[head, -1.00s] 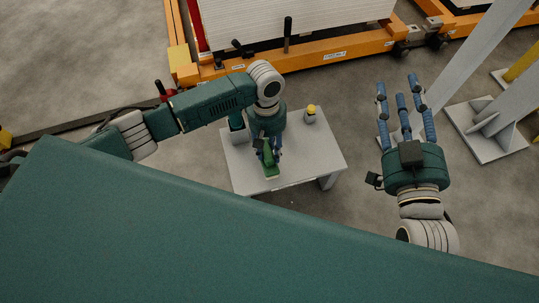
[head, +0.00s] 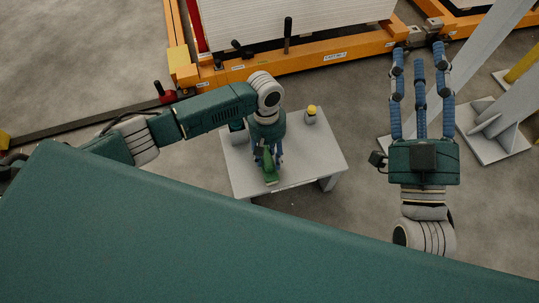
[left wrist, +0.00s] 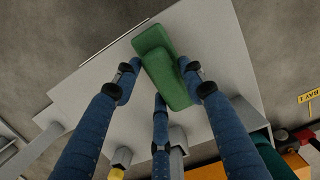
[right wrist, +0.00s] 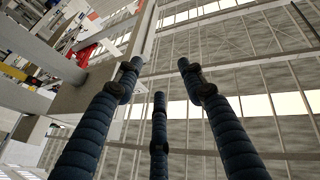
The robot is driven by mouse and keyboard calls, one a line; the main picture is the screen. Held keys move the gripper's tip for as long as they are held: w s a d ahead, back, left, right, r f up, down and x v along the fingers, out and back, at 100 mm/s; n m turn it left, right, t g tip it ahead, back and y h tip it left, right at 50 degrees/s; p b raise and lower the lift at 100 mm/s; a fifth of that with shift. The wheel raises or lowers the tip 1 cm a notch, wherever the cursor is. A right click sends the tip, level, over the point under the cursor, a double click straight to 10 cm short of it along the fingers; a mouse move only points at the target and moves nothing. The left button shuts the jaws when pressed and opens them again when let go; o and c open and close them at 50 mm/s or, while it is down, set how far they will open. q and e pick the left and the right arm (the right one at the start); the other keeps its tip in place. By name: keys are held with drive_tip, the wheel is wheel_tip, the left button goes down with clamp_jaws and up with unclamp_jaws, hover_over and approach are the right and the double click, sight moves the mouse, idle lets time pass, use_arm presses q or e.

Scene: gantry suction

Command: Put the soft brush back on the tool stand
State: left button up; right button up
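The soft brush (head: 269,171) is green. It is between the fingers of my left gripper (head: 267,158), over the front part of a light grey stand or table (head: 310,158). In the left wrist view the brush (left wrist: 172,80) lies between the blue fingers (left wrist: 160,78), which close in on its sides. Whether it touches the top cannot be told. My right gripper (head: 420,57) is raised off to the right, fingers spread and empty; the right wrist view shows nothing between its fingers (right wrist: 155,75).
An orange frame (head: 330,62) lies behind; a grey post base (head: 488,132) is at right.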

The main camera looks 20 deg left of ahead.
use_arm(q)
drive_tip(key=shift+o, duration=0.4)
